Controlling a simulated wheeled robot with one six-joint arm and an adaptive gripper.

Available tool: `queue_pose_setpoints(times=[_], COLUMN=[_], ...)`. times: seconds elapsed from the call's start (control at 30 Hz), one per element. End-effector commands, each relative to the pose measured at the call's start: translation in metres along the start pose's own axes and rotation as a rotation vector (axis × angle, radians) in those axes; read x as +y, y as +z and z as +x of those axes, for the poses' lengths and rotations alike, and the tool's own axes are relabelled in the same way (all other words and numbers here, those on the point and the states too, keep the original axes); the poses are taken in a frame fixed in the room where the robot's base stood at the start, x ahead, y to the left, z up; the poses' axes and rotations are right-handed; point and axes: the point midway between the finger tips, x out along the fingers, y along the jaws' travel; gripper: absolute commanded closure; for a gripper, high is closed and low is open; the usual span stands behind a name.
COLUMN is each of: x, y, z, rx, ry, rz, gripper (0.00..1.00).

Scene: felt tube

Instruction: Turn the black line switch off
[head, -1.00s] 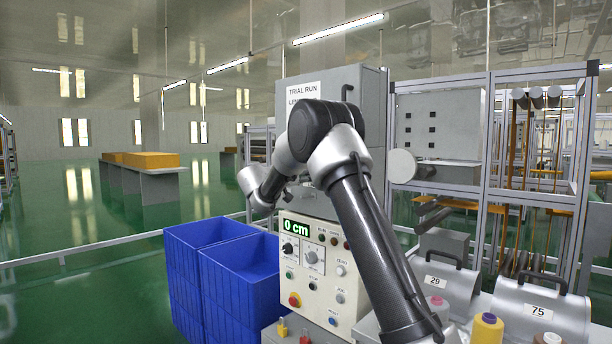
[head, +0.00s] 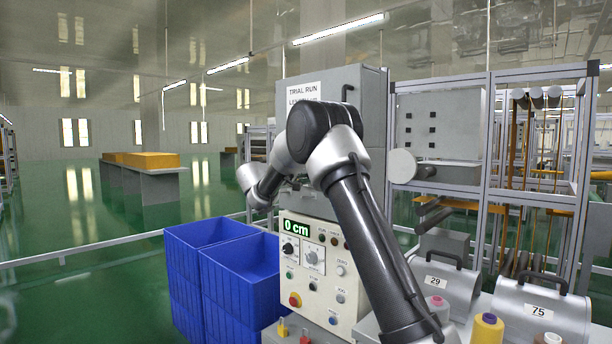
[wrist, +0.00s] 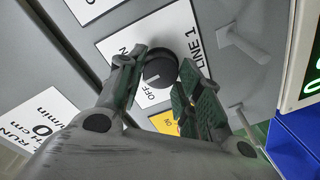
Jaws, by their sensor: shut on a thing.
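The black line switch (wrist: 160,69) is a round knob on a white plate (wrist: 186,24) marked LINE 1, ON and OFF, in the wrist view. A pale mark on the knob shows on the side near the word OFF. My gripper (wrist: 156,78) has one finger on each side of the knob and is shut on it. The fingers cover part of the plate. In the head view my arm hides the switch and the fingertips, in front of the grey cabinet (head: 368,110).
A cream control panel (head: 318,262) with a green 0 cm display (head: 296,228) and several buttons is below the cabinet. Blue crates (head: 240,290) stand to its left. In the wrist view a grey handle (wrist: 242,45) sticks out beside the plate.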

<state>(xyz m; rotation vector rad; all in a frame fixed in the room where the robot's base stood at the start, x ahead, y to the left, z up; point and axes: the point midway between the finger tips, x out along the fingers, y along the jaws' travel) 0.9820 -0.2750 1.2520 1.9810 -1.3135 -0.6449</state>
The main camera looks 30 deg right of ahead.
Motion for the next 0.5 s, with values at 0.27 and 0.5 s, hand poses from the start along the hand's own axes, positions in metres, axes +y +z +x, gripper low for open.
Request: queue_pose_setpoints(times=[0.27,0.5], x=[-0.0004,-0.0008], y=[-0.0016,-0.0018], z=[-0.0005,-0.0004], rx=[-0.011,-0.022], ry=[0.0,0.001], rz=[-0.258,-0.464], gripper=[0.89,0.89])
